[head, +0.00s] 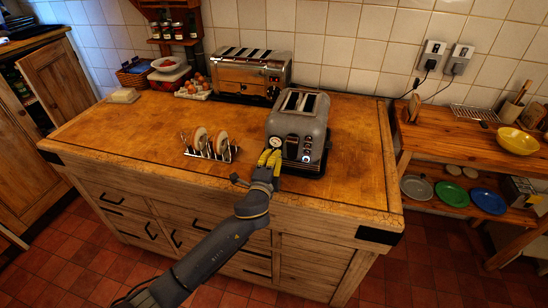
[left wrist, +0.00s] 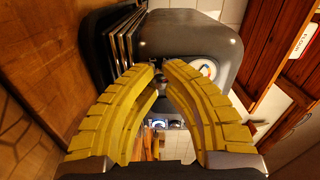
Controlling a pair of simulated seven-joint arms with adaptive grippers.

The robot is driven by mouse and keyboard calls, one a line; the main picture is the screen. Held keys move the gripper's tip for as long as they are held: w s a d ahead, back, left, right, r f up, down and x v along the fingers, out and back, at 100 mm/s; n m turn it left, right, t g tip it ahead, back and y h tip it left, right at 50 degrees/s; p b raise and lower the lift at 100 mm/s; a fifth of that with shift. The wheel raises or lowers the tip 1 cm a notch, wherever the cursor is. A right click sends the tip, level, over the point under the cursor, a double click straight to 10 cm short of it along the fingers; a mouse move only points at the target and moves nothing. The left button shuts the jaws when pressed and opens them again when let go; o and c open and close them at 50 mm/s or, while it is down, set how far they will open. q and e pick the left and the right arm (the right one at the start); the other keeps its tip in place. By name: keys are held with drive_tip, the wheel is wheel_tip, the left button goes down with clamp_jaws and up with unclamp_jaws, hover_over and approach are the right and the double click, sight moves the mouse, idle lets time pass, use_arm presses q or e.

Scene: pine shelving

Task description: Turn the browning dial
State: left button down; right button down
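The grey toaster (head: 299,118) stands at the worktop's front edge, with slots on top. A round white-faced dial (head: 276,142) is on its front, at the left; a white disc with coloured marks (left wrist: 208,70) shows beside the fingertips in the left wrist view. My left gripper (head: 270,153) has yellow fingers right at the toaster's front, just below the dial. In the left wrist view its fingertips (left wrist: 163,65) nearly meet, with a small dark part between them. I cannot tell whether they grip it. My right gripper is in neither view.
A toast rack (head: 212,155) with slices stands left of my gripper. A side shelf holds a yellow bowl (head: 517,141).

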use_arm(q)
drive_tip(key=shift+m, duration=0.6)
drive_tip(key=c, duration=1.2)
unclamp_jaws()
drive_tip(key=v, duration=1.2)
